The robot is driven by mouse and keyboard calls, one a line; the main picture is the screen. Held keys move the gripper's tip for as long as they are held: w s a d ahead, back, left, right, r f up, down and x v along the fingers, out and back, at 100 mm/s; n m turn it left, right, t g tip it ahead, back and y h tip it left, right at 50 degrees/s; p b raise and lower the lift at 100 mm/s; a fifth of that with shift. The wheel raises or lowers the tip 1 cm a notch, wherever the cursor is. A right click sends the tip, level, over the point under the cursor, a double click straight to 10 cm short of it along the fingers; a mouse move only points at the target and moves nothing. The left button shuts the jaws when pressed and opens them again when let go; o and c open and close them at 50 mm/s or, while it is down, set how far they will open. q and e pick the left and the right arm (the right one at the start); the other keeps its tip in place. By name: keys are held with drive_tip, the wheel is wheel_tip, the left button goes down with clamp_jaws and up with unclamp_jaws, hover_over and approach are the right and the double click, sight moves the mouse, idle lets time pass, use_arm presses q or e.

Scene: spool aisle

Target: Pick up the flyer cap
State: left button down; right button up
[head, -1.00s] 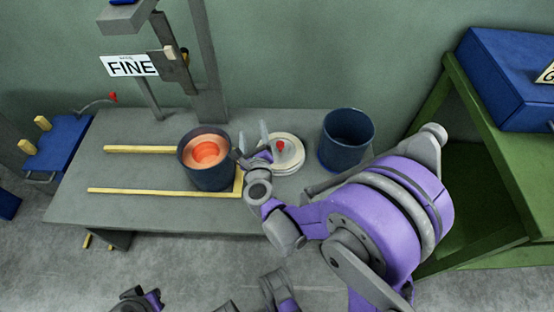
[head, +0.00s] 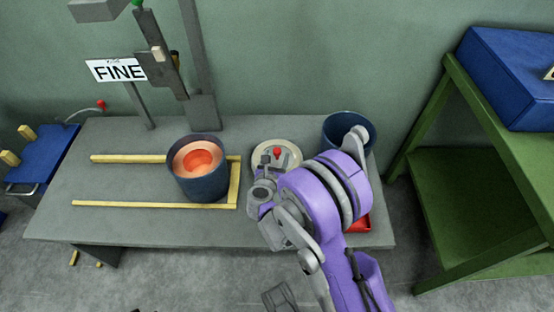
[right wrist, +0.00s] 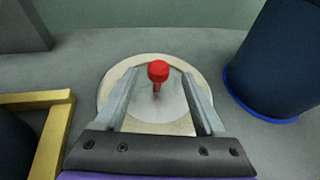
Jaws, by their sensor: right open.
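The flyer cap, as I take it, is a pale round disc (head: 291,157) with a red knob on a short stem. It lies on the grey table, right of the pot with the orange inside. In the right wrist view the cap (right wrist: 160,112) is centred, its knob standing between the fingers. My right gripper (head: 267,160) is open over the cap, one finger on each side of the knob (right wrist: 158,71) and apart from it. Whether the fingers touch the disc, I cannot tell. My right gripper and forearm hide the cap's near edge in the head view. My left gripper is not in view.
A dark blue pot (head: 203,187) with an orange inside stands within a yellow rail frame (head: 160,205). A blue bin (head: 340,118) stands close right of the cap. A red item (head: 361,223) shows behind my arm. A machine post (head: 205,110) rises behind. A green shelf (head: 480,170) is at right.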

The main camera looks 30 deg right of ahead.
sight(276, 153)
drive_tip(key=x, duration=0.3)
drive_tip(key=shift+w+d, duration=0.15)
drive_tip(key=shift+w, duration=0.15)
drive_tip(key=shift+r, duration=0.1)
clamp_jaws()
